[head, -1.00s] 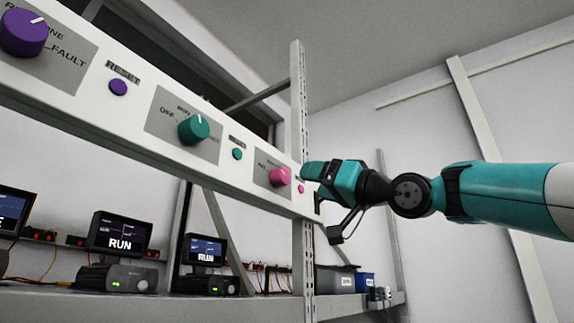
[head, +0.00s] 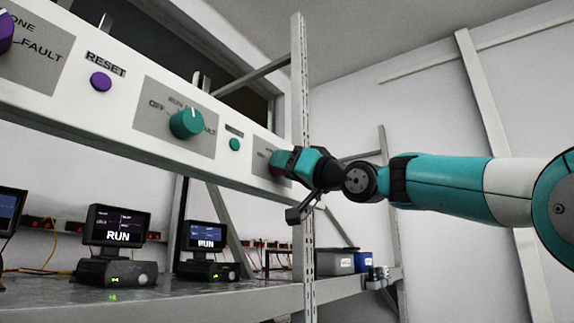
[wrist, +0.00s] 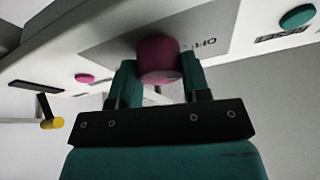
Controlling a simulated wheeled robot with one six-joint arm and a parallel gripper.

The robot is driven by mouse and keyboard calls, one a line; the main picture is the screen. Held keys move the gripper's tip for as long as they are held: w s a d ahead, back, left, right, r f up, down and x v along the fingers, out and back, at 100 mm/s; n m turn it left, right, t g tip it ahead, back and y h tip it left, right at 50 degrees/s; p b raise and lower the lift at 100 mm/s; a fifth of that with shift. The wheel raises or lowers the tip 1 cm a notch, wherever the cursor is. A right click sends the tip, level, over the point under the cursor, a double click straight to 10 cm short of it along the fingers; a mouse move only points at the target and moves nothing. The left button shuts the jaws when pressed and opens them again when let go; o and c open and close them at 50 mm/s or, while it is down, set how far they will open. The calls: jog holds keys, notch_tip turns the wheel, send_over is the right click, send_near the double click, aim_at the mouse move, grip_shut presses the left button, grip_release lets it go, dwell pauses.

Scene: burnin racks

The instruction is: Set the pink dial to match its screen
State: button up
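The pink dial (wrist: 158,58) sits on its grey label plate (wrist: 108,38) in the wrist view. My gripper (wrist: 160,78) has one finger on each side of it, very close to its sides. I cannot tell whether the fingers press on it. In the head view my gripper (head: 283,163) hides most of the pink dial (head: 274,170) and its labels. "OFF" shows upside down beside the dial in the wrist view. The farthest visible screen (head: 205,237) reads RUN; another screen (head: 117,226) to its left also reads RUN.
A teal dial (head: 186,123) and teal button (head: 234,144) are left of my gripper on the white rail. A pink button (wrist: 85,78) is beside the pink dial. A metal upright (head: 299,90) stands close behind my gripper. A yellow-tipped part (wrist: 52,123) shows at left.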

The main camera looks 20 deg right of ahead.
jog(key=shift+c, duration=0.8)
jog(key=shift+m, duration=0.4)
jog(key=m+h, duration=0.2)
jog(key=m, duration=0.1)
jog(key=m+h, duration=0.2)
jog(key=m, duration=0.2)
jog(key=m+t+h, duration=0.1)
jog(key=m, duration=0.3)
jog(key=shift+s+r+h, duration=0.1)
jog(key=shift+h, duration=0.3)
jog(key=o, duration=0.9)
